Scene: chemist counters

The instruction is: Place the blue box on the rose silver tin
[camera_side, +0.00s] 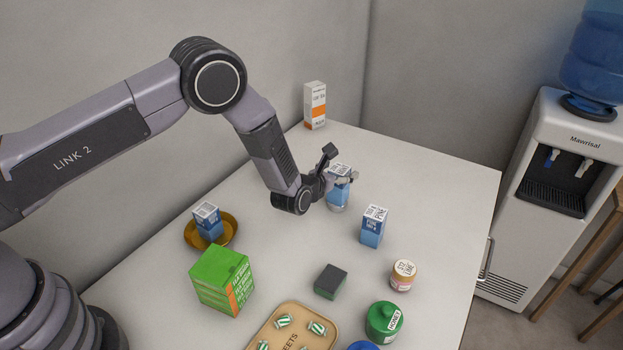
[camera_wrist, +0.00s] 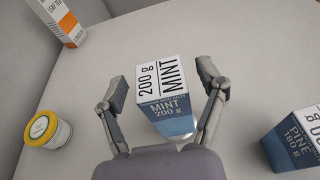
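A blue box with a white MINT 200 g label (camera_wrist: 165,100) stands between the fingers of my gripper (camera_wrist: 165,103). Gaps show on both sides, so my gripper is open around it and not closed on it. In the side view this box (camera_side: 338,191) is partly behind the fingers. A pale, silvery round edge (camera_side: 337,208) shows at its foot; it may be the tin, but most of it is hidden. A second blue box, marked PINE 180 g (camera_wrist: 294,145), stands to the right (camera_side: 372,229). A third blue box (camera_side: 208,223) is in an amber dish (camera_side: 232,238).
An orange-white carton (camera_side: 315,106) stands at the back. A white jar with a yellow-rimmed lid (camera_wrist: 48,131) is left of my gripper. A green box (camera_side: 221,281), dark block (camera_side: 331,282), small jar (camera_side: 402,275), green jar (camera_side: 384,323) and sweets tray (camera_side: 297,308) stand nearer the front.

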